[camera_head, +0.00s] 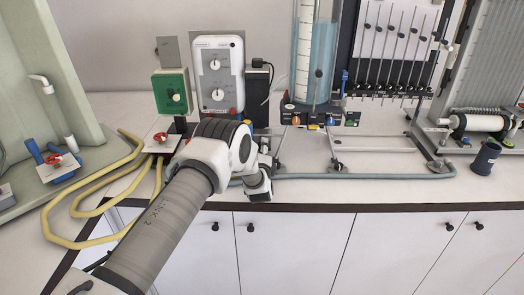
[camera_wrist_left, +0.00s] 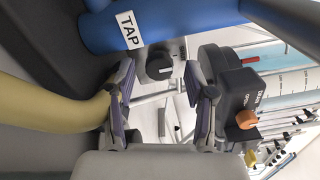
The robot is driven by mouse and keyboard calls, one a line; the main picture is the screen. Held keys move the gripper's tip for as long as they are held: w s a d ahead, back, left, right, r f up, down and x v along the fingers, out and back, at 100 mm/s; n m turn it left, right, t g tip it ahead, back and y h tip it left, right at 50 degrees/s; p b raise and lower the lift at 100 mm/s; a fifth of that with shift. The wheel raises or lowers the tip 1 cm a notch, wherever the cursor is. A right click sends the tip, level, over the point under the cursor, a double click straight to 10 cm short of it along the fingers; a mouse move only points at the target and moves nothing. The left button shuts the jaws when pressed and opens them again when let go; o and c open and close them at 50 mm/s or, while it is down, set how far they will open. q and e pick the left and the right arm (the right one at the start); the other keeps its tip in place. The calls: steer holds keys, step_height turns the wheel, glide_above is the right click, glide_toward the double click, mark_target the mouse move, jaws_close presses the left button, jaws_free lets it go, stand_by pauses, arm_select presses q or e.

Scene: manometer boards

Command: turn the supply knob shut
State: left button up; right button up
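In the left wrist view, my left gripper (camera_wrist_left: 161,80) is open, with one finger on each side of a dark round knob (camera_wrist_left: 158,68). The knob sits below a blue pipe (camera_wrist_left: 185,22) with a TAP label. A gap shows between the fingers and the knob; contact is not clear. I see no label naming it the supply knob. An orange knob (camera_wrist_left: 246,119) on a black block marked OPEN is right of the fingers. In the head view, my left arm hides the knob and most of the gripper (camera_head: 262,165). My right gripper is not in view.
A yellow hose (camera_head: 82,196) loops over the counter on the left and passes close beside the left finger. A green box (camera_head: 172,92), white control unit (camera_head: 218,75) and water cylinder (camera_head: 315,60) stand behind. A grey hose (camera_head: 360,176) runs along the counter's front.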

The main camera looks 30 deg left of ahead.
arm_select(q)
steer(key=v, duration=1.2)
